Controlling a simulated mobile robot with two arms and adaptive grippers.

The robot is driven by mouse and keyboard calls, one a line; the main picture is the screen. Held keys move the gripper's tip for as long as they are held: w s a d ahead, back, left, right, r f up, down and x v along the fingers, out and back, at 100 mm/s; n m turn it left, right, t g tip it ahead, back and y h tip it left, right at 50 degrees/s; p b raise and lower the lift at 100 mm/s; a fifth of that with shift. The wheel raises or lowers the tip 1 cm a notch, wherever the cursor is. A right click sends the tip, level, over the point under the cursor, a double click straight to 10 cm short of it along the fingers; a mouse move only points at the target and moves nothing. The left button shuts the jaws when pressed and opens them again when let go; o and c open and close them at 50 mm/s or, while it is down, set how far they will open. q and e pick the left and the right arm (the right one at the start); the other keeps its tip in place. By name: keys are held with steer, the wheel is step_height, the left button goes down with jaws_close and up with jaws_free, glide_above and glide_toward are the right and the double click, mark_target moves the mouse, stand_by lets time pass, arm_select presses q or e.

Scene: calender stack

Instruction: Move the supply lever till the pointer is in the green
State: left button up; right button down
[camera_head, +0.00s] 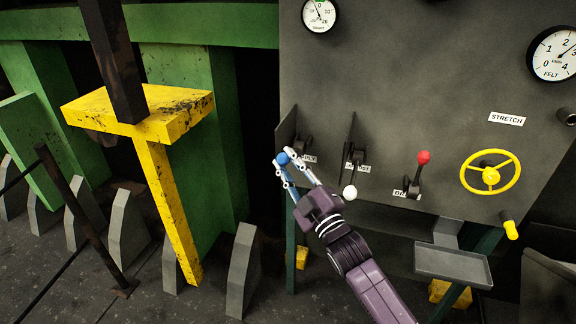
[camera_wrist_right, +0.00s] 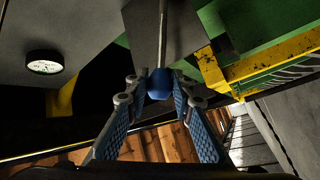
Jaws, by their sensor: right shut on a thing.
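The supply lever has a blue ball knob (camera_head: 283,158) at the left end of the grey panel. My right gripper (camera_head: 287,167) is shut on this knob. In the right wrist view the blue knob (camera_wrist_right: 159,84) sits between the two fingertips, with its thin rod running up from it. A small gauge (camera_head: 319,14) with a white face and a small green mark at its top edge is cut by the top of the head view. Its dark pointer leans up and left, apart from the visible green as far as I can tell. My left gripper is not in view.
Beside it are a white-knobbed lever (camera_head: 350,191), a red-knobbed lever (camera_head: 423,157) and a yellow handwheel (camera_head: 490,173). A grey tray (camera_head: 453,265) juts out below the panel. A yellow post (camera_head: 166,200) and green frame stand left.

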steer(key=c, duration=1.7)
jaws_free()
steer(key=shift+o, duration=0.2)
steer(key=v, duration=1.2)
